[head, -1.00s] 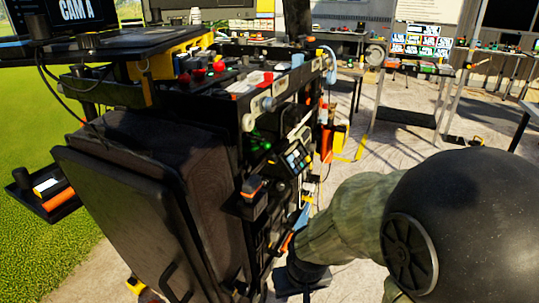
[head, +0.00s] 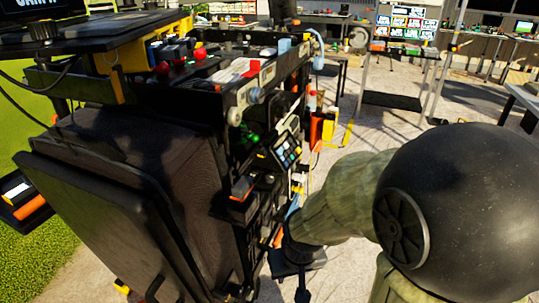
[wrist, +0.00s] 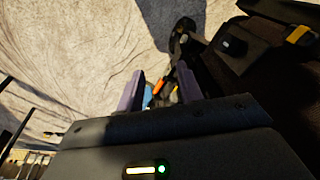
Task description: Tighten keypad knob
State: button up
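The keypad (head: 286,152) is a small dark panel with coloured square buttons on the side of the video cart, left of my forearm in the head view. Its knob is too small to make out. My gripper shows in the wrist view (wrist: 159,84) as two purple-grey fingers held apart, with nothing between them. It points along the cart's side, over the ground. In the head view my arm hangs low beside the cart, below and right of the keypad, and the fingers cannot be made out. The keypad cannot be identified in the wrist view.
The cart carries a large dark padded case (head: 140,190), an orange-topped black box (head: 242,190) below the keypad, and crowded shelves. Blue and orange items (wrist: 160,90) lie beyond my fingers. Open ground is right of the cart; a monitor stand (head: 403,52) is behind.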

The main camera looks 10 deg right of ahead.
jog(key=o, duration=0.5)
jog(key=shift+w+d, duration=0.1)
jog(key=shift+d, duration=0.05)
jog(key=w+d+r+m+t+y+p, duration=0.15)
jog(key=w+d+m+t+p, duration=0.3)
jog(key=w+p, duration=0.55)
jog(key=w+d+r+m+t+y+p, duration=0.1)
jog(key=r+m+t+y+p, duration=0.1)
jog(key=r+m+t+p, duration=0.2)
jog(key=w+d+r+m+t+y+p, duration=0.1)
jog(key=w+r+m+t+y+p, duration=0.1)
jog(key=r, duration=0.8)
jog(key=m+t+y+p, duration=0.1)
jog(key=m+p, duration=0.1)
jog(key=p, duration=0.1)
jog(key=shift+w+d+t, duration=0.25)
jog(key=shift+d+t, duration=0.05)
jog(key=shift+t, duration=0.05)
jog(key=shift+f+y, duration=0.1)
jog(key=shift+y, duration=0.15)
